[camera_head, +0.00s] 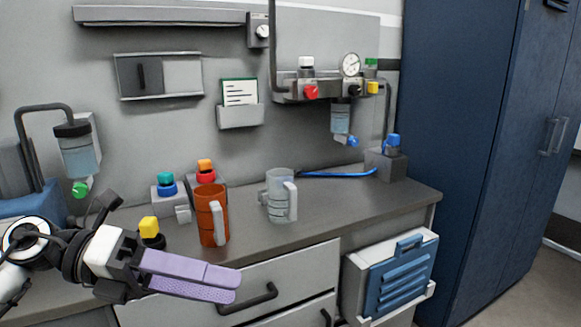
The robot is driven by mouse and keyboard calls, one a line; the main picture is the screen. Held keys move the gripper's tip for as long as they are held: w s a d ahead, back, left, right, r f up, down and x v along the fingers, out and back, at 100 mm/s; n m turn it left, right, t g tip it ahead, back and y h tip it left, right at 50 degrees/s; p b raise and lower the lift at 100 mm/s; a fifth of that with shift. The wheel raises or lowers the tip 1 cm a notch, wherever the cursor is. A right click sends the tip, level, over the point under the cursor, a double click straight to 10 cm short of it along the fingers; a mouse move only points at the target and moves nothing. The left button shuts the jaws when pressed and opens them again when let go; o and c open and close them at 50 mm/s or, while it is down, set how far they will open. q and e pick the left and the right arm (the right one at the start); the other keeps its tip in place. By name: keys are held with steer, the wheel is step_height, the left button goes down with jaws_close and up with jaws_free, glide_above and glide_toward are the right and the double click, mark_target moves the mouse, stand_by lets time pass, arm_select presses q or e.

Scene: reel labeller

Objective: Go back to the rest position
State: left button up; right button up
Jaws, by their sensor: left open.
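My left gripper (190,277) comes in from the left over the front edge of the counter, with its purple finger pads pointing right. It is open, and nothing shows between the pads. Its pads are in front of and below an orange mug (211,215), apart from it as far as I can tell. A clear jug (280,196) with a pale handle stands upright on the counter to the right of the mug. My right gripper is not in view.
Knobbed blocks (168,190) stand behind the mug. A drawer handle (250,300) and a blue-fronted box (398,276) stick out below the counter. A tall blue cabinet (470,150) stands right.

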arm_select(q)
steer(key=w+d+f+n+t+h, duration=0.1)
steer(key=w+d+n+t+h, duration=0.3)
steer(key=n+t, duration=0.65)
steer(key=a+f+n+t+y+p, duration=0.1)
steer(key=a+f+n+t+y, duration=0.3)
steer(key=f+n, duration=0.45)
steer(key=a+f+n+t+y+p, duration=0.1)
steer(key=a+f+n+t+y, duration=0.15)
steer(key=f+n+y, duration=0.6)
steer(key=s+f+n+g+y, duration=0.2)
steer(key=s+f+n+g, duration=0.2)
steer(key=s+f, duration=0.5)
steer(key=s+a+f+n+g+y, duration=0.1)
steer(key=s+f+n+g, duration=0.4)
steer(key=f, duration=0.9)
steer(key=s+n, duration=0.2)
steer(key=s, duration=0.2)
steer(key=shift+s+a+y, duration=0.3)
steer(key=shift+s+y, duration=0.05)
steer(key=shift+s, duration=0.05)
steer(key=shift+r, duration=0.1)
